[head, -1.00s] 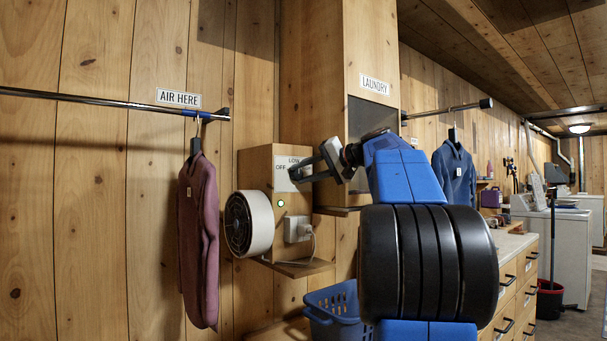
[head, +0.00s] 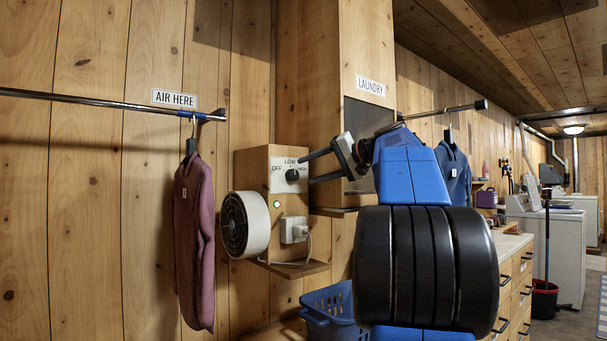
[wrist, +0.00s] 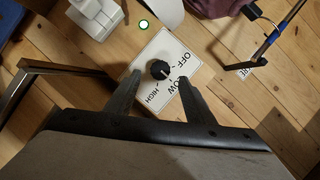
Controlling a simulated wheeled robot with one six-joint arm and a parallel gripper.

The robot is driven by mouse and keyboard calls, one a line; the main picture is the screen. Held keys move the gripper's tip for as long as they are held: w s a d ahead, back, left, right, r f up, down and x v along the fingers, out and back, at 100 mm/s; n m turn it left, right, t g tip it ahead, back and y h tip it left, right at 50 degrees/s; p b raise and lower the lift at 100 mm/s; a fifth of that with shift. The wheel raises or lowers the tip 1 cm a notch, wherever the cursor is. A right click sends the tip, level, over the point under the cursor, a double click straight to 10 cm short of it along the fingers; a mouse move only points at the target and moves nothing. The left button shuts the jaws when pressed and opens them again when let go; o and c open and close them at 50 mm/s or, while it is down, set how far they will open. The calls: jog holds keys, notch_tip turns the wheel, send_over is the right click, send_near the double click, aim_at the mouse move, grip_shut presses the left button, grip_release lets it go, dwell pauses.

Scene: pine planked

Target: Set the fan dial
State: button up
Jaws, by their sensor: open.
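The fan dial (head: 292,175) is a small black knob on a white plate (head: 277,186) marked OFF, LOW and HIGH, on a wooden box. In the wrist view the knob (wrist: 159,69) shows whole; a small pale mark seems to lie on its LOW side, too small to be sure. My gripper (head: 307,169) is open and empty, just right of the dial in the head view. In the wrist view its fingers (wrist: 160,78) lie either side of the knob, apart from it. The white round fan (head: 245,224) sits on the box's left, near a lit green lamp (head: 277,204).
A plug and socket (head: 294,230) with a cable sit below the dial. A maroon sweater (head: 194,240) hangs from a rail (head: 90,102) on the left. A blue basket (head: 333,305) stands below. The dark-fronted laundry cabinet (head: 369,120) is behind my gripper.

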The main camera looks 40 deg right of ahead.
jog(key=v, duration=1.2)
jog(key=shift+s, duration=0.25)
jog(key=w+a+f+n+g, duration=0.15)
jog(key=a+f+g, duration=0.45)
jog(key=a+f, duration=1.75)
jog(key=s+a+f+n+g+h, duration=0.1)
jog(key=s+a+f, duration=0.3)
jog(key=f, duration=0.7)
jog(key=s+a+f+n+g+h, duration=0.1)
jog(key=s+a+f+n+h, duration=0.1)
jog(key=s+f, duration=0.6)
jog(key=s+a+f+n+g+h, duration=0.1)
jog(key=s+a+f+n, duration=0.3)
jog(key=f, duration=0.9)
jog(key=shift+s+a+f+g, duration=0.3)
jog(key=shift+s+a+f, duration=0.05)
jog(key=shift+s+a, duration=0.7)
jog(key=shift+d, duration=0.1)
